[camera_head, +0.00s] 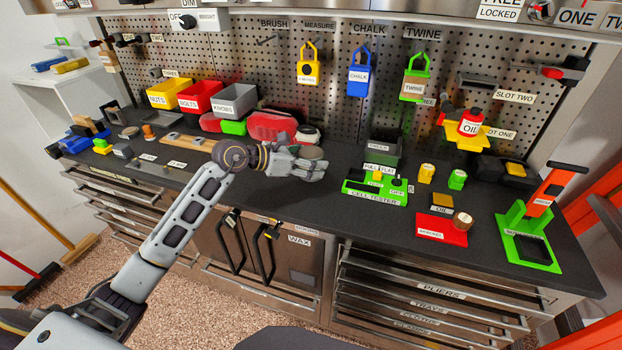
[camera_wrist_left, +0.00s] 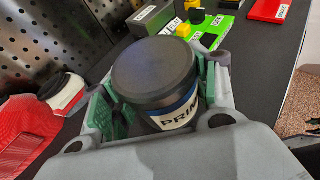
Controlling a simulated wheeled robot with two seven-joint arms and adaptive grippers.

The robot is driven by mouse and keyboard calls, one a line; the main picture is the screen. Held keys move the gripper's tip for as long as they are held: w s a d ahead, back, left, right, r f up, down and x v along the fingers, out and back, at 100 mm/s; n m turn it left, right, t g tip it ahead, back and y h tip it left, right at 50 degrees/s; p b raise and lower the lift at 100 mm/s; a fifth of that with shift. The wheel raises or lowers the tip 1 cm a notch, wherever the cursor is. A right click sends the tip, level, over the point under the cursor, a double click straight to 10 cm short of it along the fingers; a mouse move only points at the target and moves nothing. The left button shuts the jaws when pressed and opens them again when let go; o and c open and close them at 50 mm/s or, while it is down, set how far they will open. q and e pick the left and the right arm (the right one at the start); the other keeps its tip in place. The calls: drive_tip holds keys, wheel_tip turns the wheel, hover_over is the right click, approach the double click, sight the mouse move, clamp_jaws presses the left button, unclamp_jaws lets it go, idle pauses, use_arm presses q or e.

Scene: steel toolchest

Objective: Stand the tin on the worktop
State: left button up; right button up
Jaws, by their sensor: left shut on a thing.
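The tin (camera_wrist_left: 158,85) has a dark round lid and a blue and white label that reads "PRIM", with the rest hidden. My left gripper (camera_wrist_left: 155,105) is shut around its sides, with green pads against it. In the head view the left gripper (camera_head: 308,168) is over the dark worktop (camera_head: 330,204), left of the green cell tester. The tin's lid (camera_head: 312,153) shows between the fingers, facing up. The tin's base is hidden, so I cannot tell whether it touches the worktop. My right gripper is not in view.
The cell tester (camera_head: 376,199) and a dark box (camera_head: 384,155) stand to the right. A red tool (camera_head: 268,127) with a white and black end lies behind the gripper. Yellow, red and grey bins (camera_head: 236,99) stand back left. Bare worktop shows in front.

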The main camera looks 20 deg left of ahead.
use_arm(q)
drive_tip(key=shift+f, duration=2.8)
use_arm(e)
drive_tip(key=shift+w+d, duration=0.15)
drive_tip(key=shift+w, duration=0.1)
